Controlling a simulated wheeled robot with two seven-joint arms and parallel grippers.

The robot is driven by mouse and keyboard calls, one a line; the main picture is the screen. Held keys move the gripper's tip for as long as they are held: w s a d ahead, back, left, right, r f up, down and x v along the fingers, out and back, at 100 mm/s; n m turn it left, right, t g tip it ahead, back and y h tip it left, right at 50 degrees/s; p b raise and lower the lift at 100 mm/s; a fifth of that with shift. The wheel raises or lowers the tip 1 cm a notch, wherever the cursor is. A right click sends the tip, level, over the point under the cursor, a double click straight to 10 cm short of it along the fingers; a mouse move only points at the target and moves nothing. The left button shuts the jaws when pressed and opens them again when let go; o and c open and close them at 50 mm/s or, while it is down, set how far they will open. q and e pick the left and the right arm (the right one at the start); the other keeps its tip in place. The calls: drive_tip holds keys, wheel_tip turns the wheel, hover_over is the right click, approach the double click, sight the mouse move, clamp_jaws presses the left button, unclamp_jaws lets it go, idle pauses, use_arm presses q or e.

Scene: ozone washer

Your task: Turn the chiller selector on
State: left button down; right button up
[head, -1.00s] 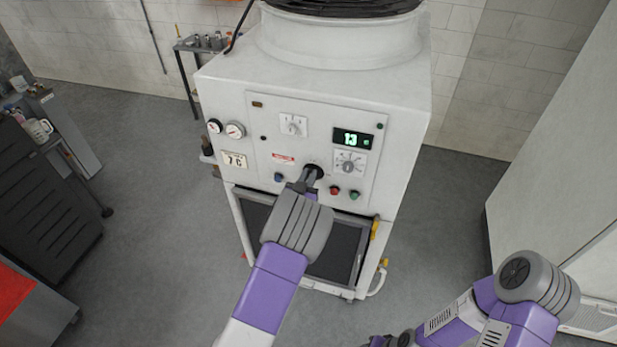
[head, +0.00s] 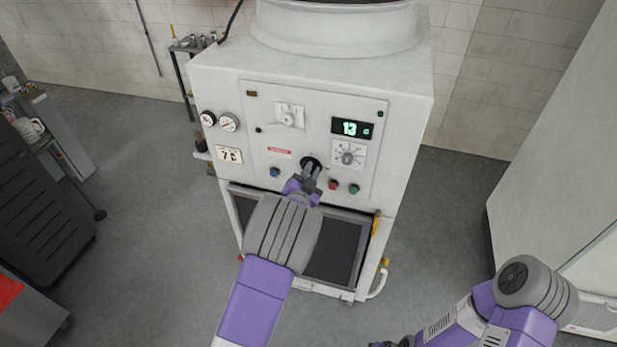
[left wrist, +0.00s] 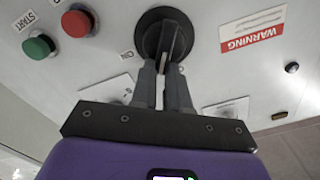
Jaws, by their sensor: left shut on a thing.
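The chiller selector is a round black knob with a raised grip bar, on the front panel of the white chiller (head: 215,185). In the left wrist view the selector (left wrist: 153,38) shows at the top middle, with an "ON" label to its left and another label below it. My left gripper (left wrist: 165,70) is shut on the selector's grip bar, one finger on each side. In the head view my left gripper (head: 309,174) reaches the selector (head: 312,161) and partly hides it. My right arm is at the lower right; its gripper's fingers are not visible.
A red button (head: 333,184) and a green button (head: 354,188) sit just right of the selector, a blue one (head: 275,172) to its left. A display (head: 352,129) reads 13. A dial (head: 347,154) and two gauges (head: 228,122) are on the panel.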

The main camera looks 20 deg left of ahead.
use_arm(q)
drive_tip(key=m+b, duration=0.2)
drive_tip(key=m, duration=0.1)
drive_tip(key=f+m+b, duration=0.1)
drive_tip(key=m+b, duration=0.1)
drive_tip(key=m, duration=0.2)
drive_tip(key=d+f+m+b, duration=0.1)
drive_tip(key=m+b, duration=0.1)
drive_tip(key=m, duration=0.2)
drive_tip(key=shift+d+f, duration=0.1)
drive_tip(key=shift+m, duration=0.3)
idle(0.3)
drive_tip(key=c, duration=1.1)
unclamp_jaws()
drive_tip(key=shift+s, duration=0.1)
drive_tip(key=shift+s, duration=3.7)
